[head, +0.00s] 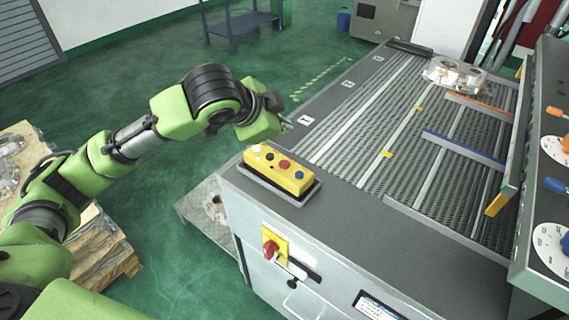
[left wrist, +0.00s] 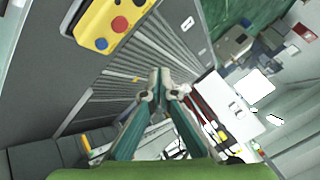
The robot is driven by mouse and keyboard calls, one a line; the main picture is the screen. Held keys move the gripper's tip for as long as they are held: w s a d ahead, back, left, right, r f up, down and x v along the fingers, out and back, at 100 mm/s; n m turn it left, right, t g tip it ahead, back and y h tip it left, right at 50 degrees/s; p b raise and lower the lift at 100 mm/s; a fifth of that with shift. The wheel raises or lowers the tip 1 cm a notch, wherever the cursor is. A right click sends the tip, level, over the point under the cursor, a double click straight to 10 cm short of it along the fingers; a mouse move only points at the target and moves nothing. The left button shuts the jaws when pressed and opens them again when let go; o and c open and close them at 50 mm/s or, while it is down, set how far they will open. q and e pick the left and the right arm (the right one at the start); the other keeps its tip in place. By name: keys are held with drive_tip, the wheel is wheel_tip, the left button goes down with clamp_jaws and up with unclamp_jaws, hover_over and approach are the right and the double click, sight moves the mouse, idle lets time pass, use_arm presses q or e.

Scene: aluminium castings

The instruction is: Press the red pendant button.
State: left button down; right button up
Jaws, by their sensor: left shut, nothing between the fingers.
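The yellow pendant box (head: 268,174) lies in a dark tray at the near left corner of the machine table. Its top carries a white, a black, a red and a blue button. The red button (head: 285,164) is between the black and the blue one, uncovered. In the left wrist view the pendant (left wrist: 94,22) is at the top left, with the red button (left wrist: 119,24) in sight. My left gripper (head: 287,126) is beyond the pendant, over the table's left edge, apart from the buttons. In the left wrist view its fingertips (left wrist: 160,82) meet, empty. My right gripper is not in view.
A red rotary switch (head: 270,249) on a yellow plate sits on the machine's front. A metal casting (head: 454,75) lies on the slatted bed. A control panel (head: 545,150) with knobs stands at the right. Castings on a pallet are at the left, below my arm.

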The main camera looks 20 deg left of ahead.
use_arm(q)
drive_tip(key=b, duration=0.7)
hover_over(283, 165)
wheel_tip(283, 165, down, 6)
drive_tip(key=shift+f, duration=0.1)
wheel_tip(283, 165, down, 2)
drive_tip(key=shift+f+b, duration=0.1)
drive_tip(key=shift+b, duration=0.25)
drive_tip(key=shift+f, duration=0.1)
idle(0.5)
drive_tip(key=shift+f, duration=0.35)
